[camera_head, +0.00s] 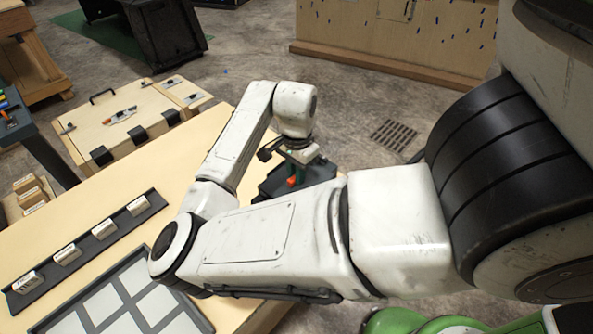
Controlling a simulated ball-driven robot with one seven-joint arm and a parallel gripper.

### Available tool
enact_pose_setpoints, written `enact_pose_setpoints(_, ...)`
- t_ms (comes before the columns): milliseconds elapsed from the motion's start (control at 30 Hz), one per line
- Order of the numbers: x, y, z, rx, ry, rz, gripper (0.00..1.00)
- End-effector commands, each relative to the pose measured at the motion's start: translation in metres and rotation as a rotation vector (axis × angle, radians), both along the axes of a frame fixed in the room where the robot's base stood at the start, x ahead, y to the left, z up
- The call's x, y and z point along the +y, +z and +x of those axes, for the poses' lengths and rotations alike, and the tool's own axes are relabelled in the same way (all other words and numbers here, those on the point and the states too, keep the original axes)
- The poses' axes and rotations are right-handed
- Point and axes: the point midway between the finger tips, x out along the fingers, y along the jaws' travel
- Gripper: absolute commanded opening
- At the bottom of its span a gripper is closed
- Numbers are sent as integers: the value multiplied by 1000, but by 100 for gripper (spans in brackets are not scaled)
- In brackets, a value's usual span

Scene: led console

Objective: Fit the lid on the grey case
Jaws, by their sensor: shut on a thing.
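My gripper (290,153) is at the far right part of the wooden table, below my white wrist. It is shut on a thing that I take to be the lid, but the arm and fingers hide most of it. A dark grey case (318,172) stands right under and beside my gripper, partly hidden by my forearm. A small orange-red part (292,181) and a bit of green show at the case. I cannot tell whether the lid touches the case.
The wooden table (120,196) has a dark rail (95,243) with several labelled blocks. A grey tray (190,311) with pale squares lies at the front. A wooden crate (125,120) with black latches stands behind. A floor grate (394,135) lies to the right.

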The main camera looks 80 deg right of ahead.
Motion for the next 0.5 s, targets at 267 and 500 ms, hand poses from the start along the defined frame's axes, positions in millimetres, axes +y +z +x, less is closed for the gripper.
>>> enact_pose_setpoints(267, 0, 0, 0, 0, 0, 0, 22)
enact_pose_setpoints(500, 0, 0, 0, 0, 0, 0, 45)
